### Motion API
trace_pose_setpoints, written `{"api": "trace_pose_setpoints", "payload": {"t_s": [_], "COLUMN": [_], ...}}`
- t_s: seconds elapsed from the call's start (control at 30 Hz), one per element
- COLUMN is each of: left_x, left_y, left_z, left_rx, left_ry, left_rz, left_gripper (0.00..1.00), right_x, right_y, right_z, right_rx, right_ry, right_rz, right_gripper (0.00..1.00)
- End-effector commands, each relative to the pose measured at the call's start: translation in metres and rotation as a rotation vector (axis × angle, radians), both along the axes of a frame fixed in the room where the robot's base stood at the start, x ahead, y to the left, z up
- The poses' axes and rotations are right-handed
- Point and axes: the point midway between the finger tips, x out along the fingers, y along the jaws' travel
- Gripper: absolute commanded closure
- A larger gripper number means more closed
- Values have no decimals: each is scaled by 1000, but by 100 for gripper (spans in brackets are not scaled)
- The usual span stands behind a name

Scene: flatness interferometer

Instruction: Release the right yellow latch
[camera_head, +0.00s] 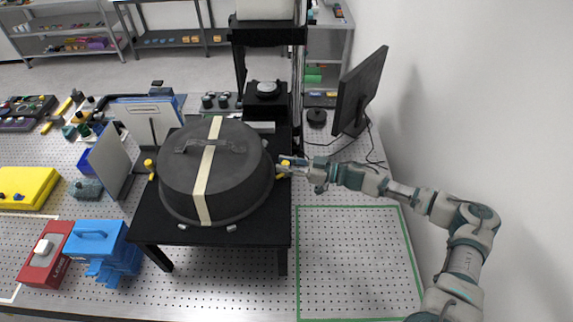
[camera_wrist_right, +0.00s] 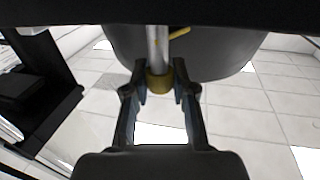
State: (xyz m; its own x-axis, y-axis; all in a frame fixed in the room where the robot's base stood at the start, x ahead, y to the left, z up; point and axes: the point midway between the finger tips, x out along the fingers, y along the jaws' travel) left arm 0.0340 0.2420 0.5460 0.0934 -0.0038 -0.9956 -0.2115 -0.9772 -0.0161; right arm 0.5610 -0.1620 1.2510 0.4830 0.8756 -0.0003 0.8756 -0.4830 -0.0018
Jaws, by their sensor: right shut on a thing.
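The right yellow latch (camera_head: 284,164) is at the right side of the round dark cover (camera_head: 238,178), which has a cream strip over its top. My right gripper (camera_head: 282,168) reaches in from the right and is shut on this latch. In the right wrist view, the two fingers (camera_wrist_right: 160,88) stand on either side of the latch's yellow collar (camera_wrist_right: 159,82), with a grey rod above it. Part of the latch is hidden by the fingers in the head view. The left yellow latch (camera_head: 150,168) is on the cover's other side. My left gripper is not in view.
The cover sits on a black table (camera_head: 262,229). A monitor (camera_head: 361,92) stands at the back right. A green-outlined area (camera_head: 355,255) at the right front is empty. A blue case (camera_head: 98,240) and a red box (camera_head: 47,250) stand at the left front.

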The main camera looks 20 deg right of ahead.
Motion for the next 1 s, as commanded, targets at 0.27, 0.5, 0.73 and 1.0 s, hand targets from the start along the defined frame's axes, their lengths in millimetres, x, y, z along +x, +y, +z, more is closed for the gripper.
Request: {"api": "trace_pose_setpoints", "payload": {"t_s": [0.27,0.5,0.73,1.0], "left_x": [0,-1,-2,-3], "left_y": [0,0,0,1], "left_z": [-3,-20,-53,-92], "left_rx": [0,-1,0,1], "left_ry": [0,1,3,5], "left_rz": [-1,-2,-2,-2], "left_gripper": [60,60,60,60], "right_x": [4,3,3,1], "right_y": [0,2,3,3], "right_z": [2,-1,-3,-2], "right_rx": [-1,1,2,3], "right_ry": [-5,-6,-9,-8], "right_rz": [259,487,700,891], "right_gripper": [100,100,100,100]}}
